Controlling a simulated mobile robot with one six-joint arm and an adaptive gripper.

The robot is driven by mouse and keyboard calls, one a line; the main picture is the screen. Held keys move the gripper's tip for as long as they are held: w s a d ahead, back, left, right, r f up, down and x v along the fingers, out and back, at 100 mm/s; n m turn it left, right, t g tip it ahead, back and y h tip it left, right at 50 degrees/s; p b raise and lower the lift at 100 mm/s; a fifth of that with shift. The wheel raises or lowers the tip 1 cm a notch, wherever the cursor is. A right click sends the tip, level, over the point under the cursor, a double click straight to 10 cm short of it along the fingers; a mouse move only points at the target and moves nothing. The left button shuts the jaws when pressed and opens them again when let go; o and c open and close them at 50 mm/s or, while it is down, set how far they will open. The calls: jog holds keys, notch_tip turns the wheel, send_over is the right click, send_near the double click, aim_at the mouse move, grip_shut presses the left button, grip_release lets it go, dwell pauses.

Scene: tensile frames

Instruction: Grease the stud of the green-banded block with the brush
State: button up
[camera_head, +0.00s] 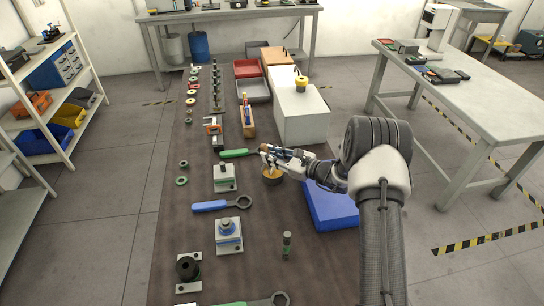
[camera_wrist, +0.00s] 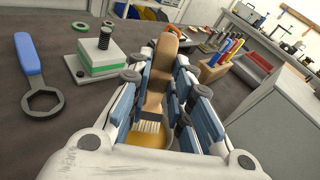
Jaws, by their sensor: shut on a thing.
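The brush (camera_wrist: 160,78) has a brown wooden handle and pale bristles. My gripper (camera_head: 272,156) is shut on it, and the bristles point down at the yellow grease in a dark round pot (camera_head: 272,180). The bristles overlap the grease in the wrist view; I cannot tell how deep they reach. The green-banded block (camera_head: 224,181) stands left of the pot on the dark mat. It also shows in the wrist view (camera_wrist: 97,65), a pale block with a green band and an upright dark threaded stud (camera_wrist: 105,36).
A blue-handled wrench (camera_head: 212,206) and a blue-banded block (camera_head: 229,244) lie nearer. A green-handled tool (camera_head: 236,154) lies behind the green-banded block. A blue box (camera_head: 331,208) is right of the pot, and a white box (camera_head: 302,118) stands behind. Bare mat separates pot and block.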

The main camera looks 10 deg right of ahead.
jog(key=shift+f+b, duration=0.35)
jog(key=shift+b, duration=0.05)
dwell(2.0)
jog(key=shift+r, duration=0.1)
notch_tip(320, 180, up, 7)
jog(key=p, duration=0.3)
jog(key=shift+p, duration=0.3)
